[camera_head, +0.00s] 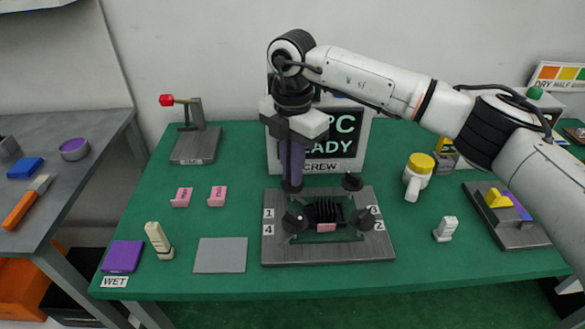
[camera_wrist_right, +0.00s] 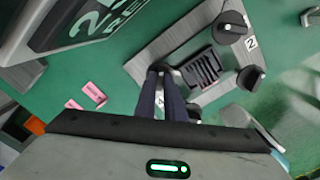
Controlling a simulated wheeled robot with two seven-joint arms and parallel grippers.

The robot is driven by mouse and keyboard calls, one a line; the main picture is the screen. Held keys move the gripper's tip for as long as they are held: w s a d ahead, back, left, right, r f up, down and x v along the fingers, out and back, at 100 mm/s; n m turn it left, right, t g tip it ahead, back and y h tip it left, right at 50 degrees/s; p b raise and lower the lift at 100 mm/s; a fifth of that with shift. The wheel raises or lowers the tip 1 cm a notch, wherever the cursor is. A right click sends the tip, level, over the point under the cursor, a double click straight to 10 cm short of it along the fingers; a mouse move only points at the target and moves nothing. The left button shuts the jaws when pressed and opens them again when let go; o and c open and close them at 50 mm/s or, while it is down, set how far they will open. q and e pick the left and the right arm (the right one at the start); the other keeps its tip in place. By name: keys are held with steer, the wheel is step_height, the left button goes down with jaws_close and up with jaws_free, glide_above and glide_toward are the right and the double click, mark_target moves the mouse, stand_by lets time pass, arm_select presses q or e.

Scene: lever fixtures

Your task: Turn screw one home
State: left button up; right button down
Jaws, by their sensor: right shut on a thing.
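The grey screw fixture (camera_head: 380,249) stands mid-table, with labels 1 and 4 on its left and 3 and 2 on its right. Black screw knobs show at back right (camera_head: 352,181), front right (camera_head: 363,219) and front left (camera_head: 295,219). My right gripper (camera_head: 291,184) points straight down at the back left corner, the corner nearest label 1. It is shut on the screw there, which its fingers mostly hide. In the right wrist view the fingers (camera_wrist_right: 161,72) reach to the fixture plate (camera_wrist_right: 147,62). My left gripper is not in view.
A black finned block (camera_head: 325,211) sits between the knobs. A sign (camera_head: 335,150) stands right behind the fixture. A red-tipped lever fixture (camera_head: 194,147) stands back left, a yellow-topped white object (camera_head: 418,176) to the right. Pink tags (camera_head: 217,196) and a grey pad (camera_head: 220,255) lie left.

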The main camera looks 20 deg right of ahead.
steer(key=shift+r, duration=0.1)
stand_by(0.3)
steer(key=c, duration=1.8)
jaws_free()
steer(key=shift+c, duration=0.2)
step_height(320, 180, up, 10)
steer(key=shift+r, duration=0.15)
